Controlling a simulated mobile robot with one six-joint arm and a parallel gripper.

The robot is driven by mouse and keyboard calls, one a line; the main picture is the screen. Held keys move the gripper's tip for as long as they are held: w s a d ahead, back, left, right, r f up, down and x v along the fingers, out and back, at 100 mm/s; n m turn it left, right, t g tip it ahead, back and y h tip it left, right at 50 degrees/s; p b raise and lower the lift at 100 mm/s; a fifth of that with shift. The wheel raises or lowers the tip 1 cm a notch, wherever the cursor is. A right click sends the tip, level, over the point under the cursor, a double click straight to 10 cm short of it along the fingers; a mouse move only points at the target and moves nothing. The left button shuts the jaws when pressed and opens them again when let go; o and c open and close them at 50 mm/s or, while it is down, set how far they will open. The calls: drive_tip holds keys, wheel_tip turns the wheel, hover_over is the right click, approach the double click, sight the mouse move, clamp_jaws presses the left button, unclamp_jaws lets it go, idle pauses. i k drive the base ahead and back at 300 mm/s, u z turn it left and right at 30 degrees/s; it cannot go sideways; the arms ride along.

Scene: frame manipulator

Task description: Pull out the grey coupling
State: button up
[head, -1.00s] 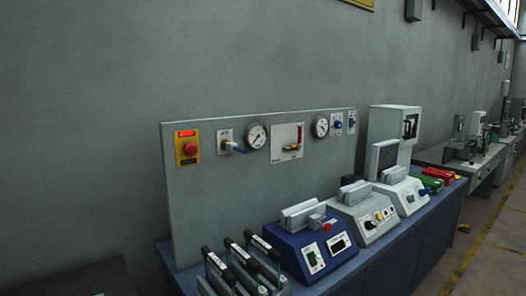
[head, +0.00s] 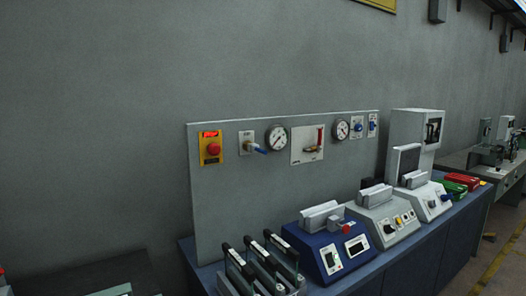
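I cannot pick out a grey coupling with certainty in this view. A grey upright panel (head: 225,190) stands at the back of the blue bench. It carries a valve with a blue handle (head: 256,149), two round gauges (head: 276,138), a plate with a red lever (head: 320,137) and two small plates with blue knobs (head: 358,127). Fittings on the panel are too small to tell apart. My gripper is not in view.
A blue device (head: 309,255) and two pale devices (head: 386,227) stand along the bench (head: 375,278). Black-handled clamps (head: 262,262) stand at its near end. Green (head: 455,187) and red (head: 462,180) items lie farther along. A dark table (head: 75,285) is lower left.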

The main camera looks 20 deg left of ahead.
sight(252, 147)
drive_tip(key=u, duration=1.1)
drive_tip(key=i, duration=0.65)
drive_tip(key=z, duration=0.05)
